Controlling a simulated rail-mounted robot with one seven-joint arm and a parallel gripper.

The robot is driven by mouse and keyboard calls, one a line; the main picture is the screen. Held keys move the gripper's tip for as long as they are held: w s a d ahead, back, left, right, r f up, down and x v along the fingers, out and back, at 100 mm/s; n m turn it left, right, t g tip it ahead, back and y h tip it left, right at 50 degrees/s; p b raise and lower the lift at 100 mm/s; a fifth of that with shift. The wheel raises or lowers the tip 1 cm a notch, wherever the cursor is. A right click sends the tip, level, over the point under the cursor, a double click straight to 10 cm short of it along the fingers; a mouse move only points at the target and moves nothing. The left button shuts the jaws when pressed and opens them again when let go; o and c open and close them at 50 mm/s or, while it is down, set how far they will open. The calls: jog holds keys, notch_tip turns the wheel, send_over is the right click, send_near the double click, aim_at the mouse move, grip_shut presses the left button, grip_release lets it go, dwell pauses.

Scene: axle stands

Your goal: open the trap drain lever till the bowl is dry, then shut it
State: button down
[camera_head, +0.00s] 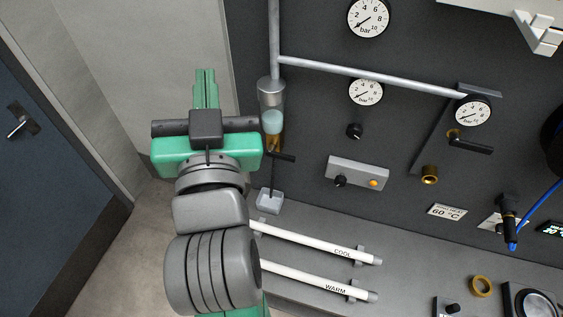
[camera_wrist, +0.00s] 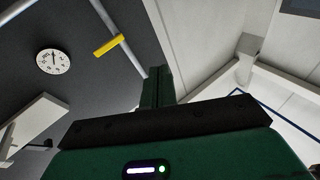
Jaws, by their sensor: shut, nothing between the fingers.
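The trap (camera_head: 271,94) hangs on the vertical grey pipe at the wall, with a grey metal top. Its clear bowl (camera_head: 272,123) looks pale blue, with an amber-brass part below; I cannot tell the liquid level. The dark drain lever (camera_head: 281,156) sticks out to the right under the bowl. A thin dark line runs down to a small pale cup (camera_head: 270,201). My gripper (camera_head: 205,78) is shut and empty, left of the trap and apart from it. Its green fingers also show in the wrist view (camera_wrist: 158,84), against the wall and ceiling; no trap shows there.
White tubes marked COOL (camera_head: 315,243) and WARM (camera_head: 312,281) lie on the grey bench below. Gauges (camera_head: 368,17), a pipe with a dark valve handle (camera_head: 470,142) and a switch box (camera_head: 357,173) are right of the trap.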

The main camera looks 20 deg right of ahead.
jog(key=w+d+f+m+g+h+b, duration=0.1)
jog(key=w+d+f+g+h, duration=0.15)
jog(key=f, duration=0.75)
jog(key=w+d+f+m+g+h+b, duration=0.1)
jog(key=d+f+m+g, duration=0.2)
jog(key=f, duration=0.7)
jog(key=w+d+f+g+h+b, duration=0.1)
jog(key=w+d+f+g+h, duration=0.2)
jog(key=f, duration=0.7)
jog(key=w+d+f+y+p, duration=0.1)
jog(key=w+d+f+p, duration=0.1)
jog(key=w+d+f, duration=0.4)
jog(key=shift+w+d+f, duration=0.25)
jog(key=shift+d, duration=0.45)
jog(key=shift+y, duration=0.25)
